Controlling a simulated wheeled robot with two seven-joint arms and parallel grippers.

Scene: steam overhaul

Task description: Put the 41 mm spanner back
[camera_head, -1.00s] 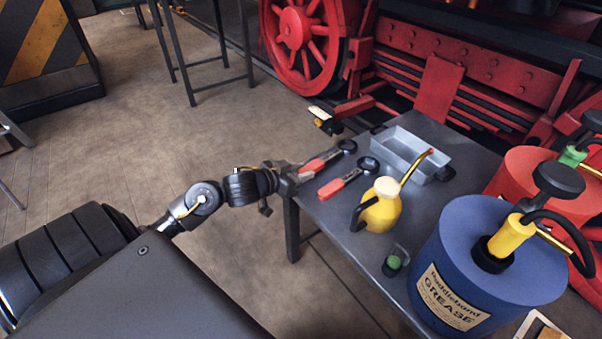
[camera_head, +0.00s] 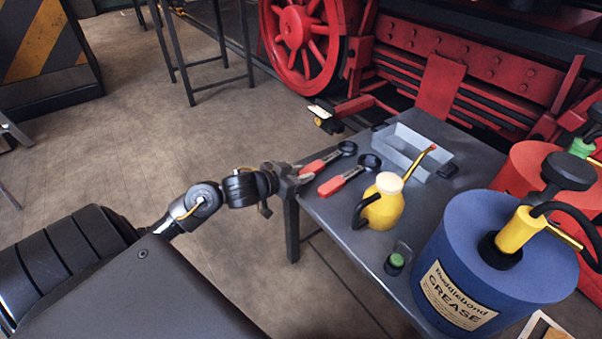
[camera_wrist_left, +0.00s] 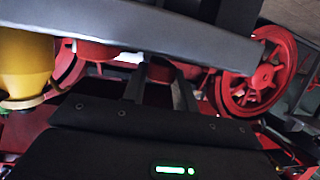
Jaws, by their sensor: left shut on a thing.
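Two red-handled spanners with dark ring heads lie on the grey table: a farther one (camera_head: 326,160) and a nearer one (camera_head: 349,177). I cannot read their sizes, so I cannot tell which is the 41 mm. My left gripper (camera_head: 301,175) is at the table's left edge, shut on the handle end of the farther spanner. In the left wrist view, a red handle end (camera_wrist_left: 160,71) shows between the fingers (camera_wrist_left: 160,88), and another red end (camera_wrist_left: 95,50) lies beside them. The fingers partly hide the grip. My right gripper is out of view.
On the table (camera_head: 330,222) stand a grey tray (camera_head: 398,143), a yellow oil can (camera_head: 382,208), a small green-topped item (camera_head: 396,261) and a large blue grease drum (camera_head: 470,240). A red drum (camera_head: 525,165) is behind. Red locomotive parts rise beyond; open floor lies left.

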